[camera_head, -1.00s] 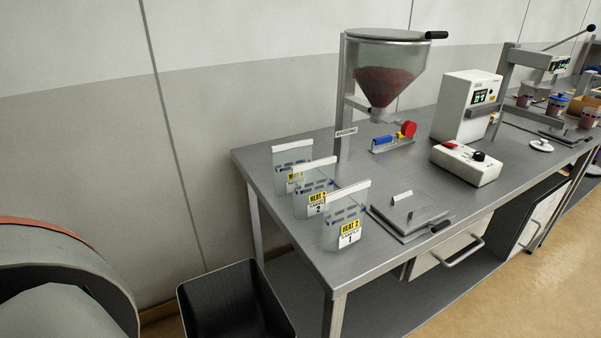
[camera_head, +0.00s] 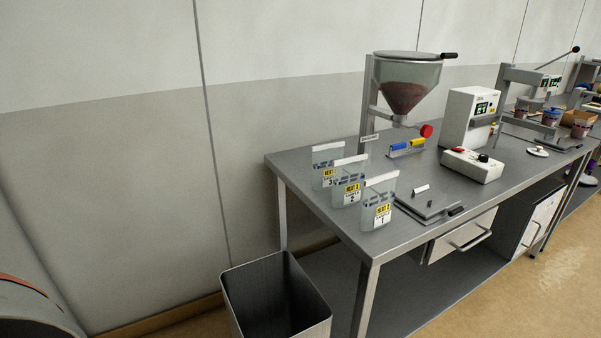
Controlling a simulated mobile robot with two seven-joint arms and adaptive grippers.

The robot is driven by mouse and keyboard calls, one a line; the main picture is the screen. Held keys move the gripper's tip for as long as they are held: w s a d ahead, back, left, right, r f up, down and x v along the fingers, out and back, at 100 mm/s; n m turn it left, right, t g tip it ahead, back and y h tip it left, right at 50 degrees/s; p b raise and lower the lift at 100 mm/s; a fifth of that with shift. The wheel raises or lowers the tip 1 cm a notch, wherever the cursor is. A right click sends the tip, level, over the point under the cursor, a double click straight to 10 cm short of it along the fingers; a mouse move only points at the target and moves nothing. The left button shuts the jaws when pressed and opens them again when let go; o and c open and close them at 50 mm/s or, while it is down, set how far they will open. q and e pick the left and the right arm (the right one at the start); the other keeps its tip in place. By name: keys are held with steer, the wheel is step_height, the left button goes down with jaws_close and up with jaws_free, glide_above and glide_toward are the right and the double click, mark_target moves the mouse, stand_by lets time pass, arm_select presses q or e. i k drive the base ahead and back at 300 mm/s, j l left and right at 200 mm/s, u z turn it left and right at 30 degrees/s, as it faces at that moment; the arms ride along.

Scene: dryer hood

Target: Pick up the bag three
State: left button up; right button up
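Bag three (camera_head: 325,169) is a clear bag with a white top strip and a yellow and white label reading 3. It stands upright on the metal table (camera_head: 300,180), the farthest back of a row near the table's left end. Bag two (camera_head: 347,184) stands in front of it and overlaps its right part. Bag one (camera_head: 379,203) stands nearest the front edge. Neither of my grippers shows in the head view.
A black bin (camera_head: 275,297) stands on the floor left of the table. A hopper (camera_head: 407,88), a white box with a knob (camera_head: 472,165) and a flat plate (camera_head: 428,205) are on the table. A rounded machine (camera_head: 30,290) fills the lower left corner.

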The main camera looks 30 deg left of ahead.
mark_target(323, 156)
steer(key=u, duration=1.4)
steer(key=i+l, duration=0.1)
steer(key=l, duration=0.4)
steer(key=i+l+u, duration=0.1)
steer(key=l, duration=0.45)
